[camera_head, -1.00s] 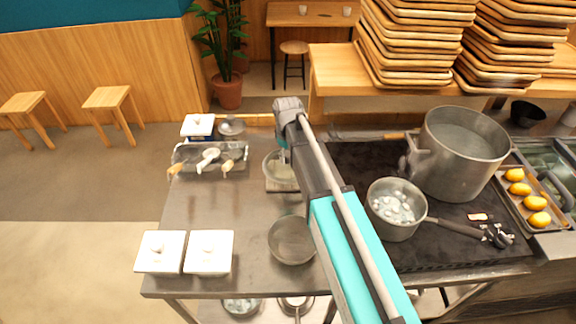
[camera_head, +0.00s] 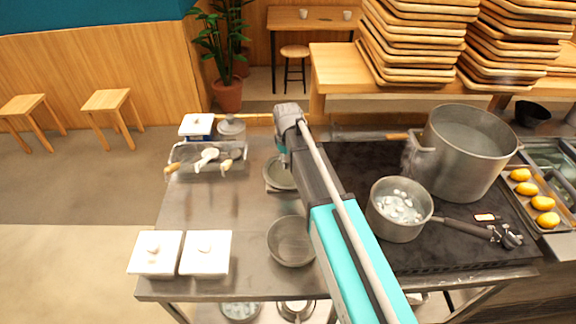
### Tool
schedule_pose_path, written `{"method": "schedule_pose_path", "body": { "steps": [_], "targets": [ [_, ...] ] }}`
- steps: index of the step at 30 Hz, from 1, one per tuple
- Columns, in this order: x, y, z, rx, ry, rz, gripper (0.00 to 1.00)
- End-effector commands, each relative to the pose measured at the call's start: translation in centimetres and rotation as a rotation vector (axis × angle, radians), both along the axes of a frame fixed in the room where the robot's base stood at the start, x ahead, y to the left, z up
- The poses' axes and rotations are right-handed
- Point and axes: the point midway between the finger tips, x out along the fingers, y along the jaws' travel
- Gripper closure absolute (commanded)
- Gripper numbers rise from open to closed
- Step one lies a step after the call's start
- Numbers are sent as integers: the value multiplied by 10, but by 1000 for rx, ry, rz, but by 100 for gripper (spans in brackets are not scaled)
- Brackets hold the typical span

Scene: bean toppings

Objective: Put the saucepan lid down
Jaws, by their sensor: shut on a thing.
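My arm reaches up the middle of the picture and bends down at the wrist. My gripper (camera_head: 283,154) is at its end, partly hidden by the arm, low over the back of the steel counter. It is shut on what looks like the saucepan lid (camera_head: 277,174), a round greyish disc just below it. The arm hides the disc's right side. I cannot tell whether the disc touches what is under it. The saucepan (camera_head: 397,224) stands uncovered on the dark stove to the right, with pale pieces inside and its handle pointing right.
A steel bowl (camera_head: 290,243) stands near the counter's front, beside my arm. Two white lidded boxes (camera_head: 155,254) are at front left. A clear tray (camera_head: 183,157) with utensils is at back left. A large pot (camera_head: 466,160) is on the stove. The counter's left middle is clear.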

Motion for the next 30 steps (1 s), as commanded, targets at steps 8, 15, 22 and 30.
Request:
{"method": "schedule_pose_path", "body": {
  "steps": [8, 15, 22, 30],
  "targets": [
    [0, 0, -3, 0, 0, -1, 100],
    [0, -1, -6, 0, 0, -1, 100],
    [0, -1, -5, 0, 0, -1, 16],
    [0, -1, -5, 0, 0, -2, 15]
  ]
}}
